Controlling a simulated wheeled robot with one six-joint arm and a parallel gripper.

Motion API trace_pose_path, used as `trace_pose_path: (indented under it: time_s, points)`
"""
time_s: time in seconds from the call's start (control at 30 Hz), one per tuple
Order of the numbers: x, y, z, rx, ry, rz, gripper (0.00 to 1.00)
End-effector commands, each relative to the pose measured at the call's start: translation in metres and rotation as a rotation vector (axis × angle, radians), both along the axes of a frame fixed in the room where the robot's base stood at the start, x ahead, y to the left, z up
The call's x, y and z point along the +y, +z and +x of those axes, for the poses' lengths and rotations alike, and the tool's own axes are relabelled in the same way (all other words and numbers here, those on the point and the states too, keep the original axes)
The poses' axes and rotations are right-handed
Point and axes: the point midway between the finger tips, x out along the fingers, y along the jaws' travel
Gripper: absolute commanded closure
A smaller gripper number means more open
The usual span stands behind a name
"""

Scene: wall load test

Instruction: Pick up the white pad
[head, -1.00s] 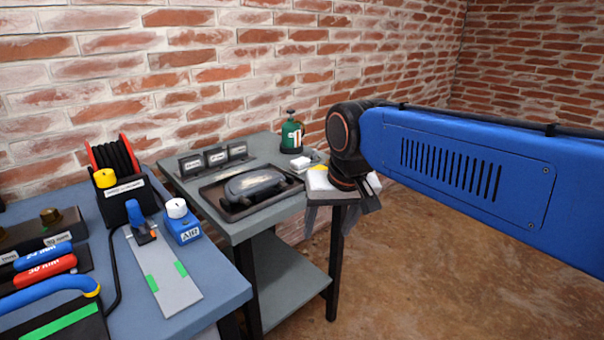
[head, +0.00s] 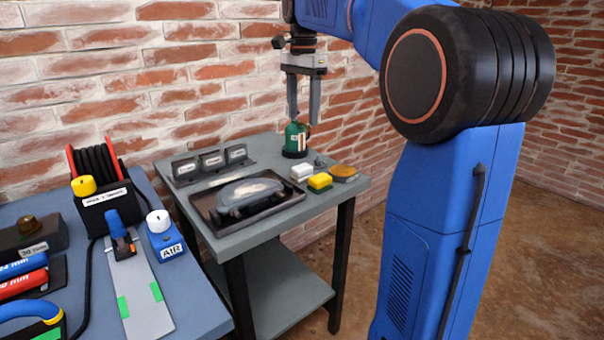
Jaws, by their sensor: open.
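The white pad (head: 302,172) is a small pale block lying on the grey side table (head: 285,225), toward its right end. It sits just behind and left of a yellow and green sponge (head: 320,182). My gripper (head: 304,118) points down and is open and empty.
A green bottle (head: 296,140) stands behind the pad. A brown-topped block (head: 343,172) lies right of the sponge. A dark tray (head: 248,200) with a grey part is to the left, with several label stands (head: 210,162) behind it. A blue bench (head: 205,290) stands at left.

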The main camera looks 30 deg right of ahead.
Motion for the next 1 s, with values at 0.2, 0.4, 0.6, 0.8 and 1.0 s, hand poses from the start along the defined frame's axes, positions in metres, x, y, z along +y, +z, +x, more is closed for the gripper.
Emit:
trace_pose_path:
  time_s: [0.2, 0.4, 0.6, 0.8, 1.0]
  points:
    - [-0.003, -0.012, 0.006, 0.012, -0.030, 0.002, 0.42]
    - [-0.003, -0.047, 0.005, 0.011, -0.028, 0.002, 0.42]
    - [-0.003, -0.083, 0.005, 0.010, -0.027, 0.002, 0.42]
    - [-0.003, -0.111, 0.005, 0.008, -0.027, 0.001, 0.42]
    - [-0.002, -0.122, 0.005, 0.007, -0.027, 0.002, 0.42]
